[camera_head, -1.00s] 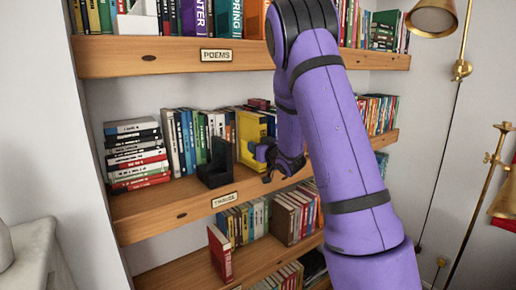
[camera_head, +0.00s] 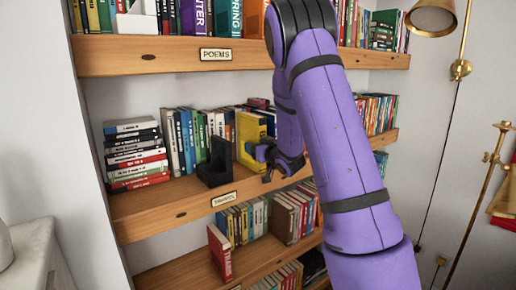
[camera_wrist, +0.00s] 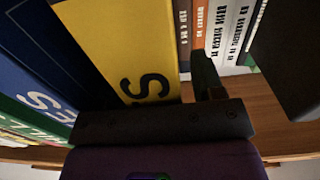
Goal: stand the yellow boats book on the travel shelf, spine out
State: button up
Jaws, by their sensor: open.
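The yellow book (camera_head: 250,136) stands upright on the travel shelf (camera_head: 160,207), whose label (camera_head: 224,199) is on the front edge. A black bookend (camera_head: 216,165) stands in front and to its left. My gripper (camera_head: 268,165) is open at the right front of the yellow book, close to it. In the wrist view the yellow book (camera_wrist: 125,45) rises just beyond my gripper, with dark lettering on its face. One dark finger (camera_wrist: 205,78) shows to its right; the other finger is not clear. I cannot tell whether the gripper touches the book.
A row of upright books (camera_head: 190,138) stands left of the yellow book, and a flat stack (camera_head: 136,153) lies further left. The poems shelf (camera_head: 160,57) is above. A red book (camera_head: 220,254) stands at the front of the shelf below. Brass lamps (camera_head: 461,70) are at right.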

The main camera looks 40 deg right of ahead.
jog(key=s, duration=1.2)
jog(key=s+a+r+m+g+h, duration=0.2)
jog(key=s+a+r+g+h, duration=0.1)
jog(key=s+a+r+g, duration=0.45)
jog(key=s+a+r+n+g+y, duration=0.1)
jog(key=s+a+g, duration=0.1)
jog(key=s+a, duration=0.5)
jog(key=s+a+r+n+g+y, duration=0.1)
jog(key=s+a+r+g+y, duration=0.1)
jog(key=s+a, duration=0.6)
jog(key=s+g, duration=0.1)
jog(key=s, duration=0.5)
jog(key=shift+d, duration=0.3)
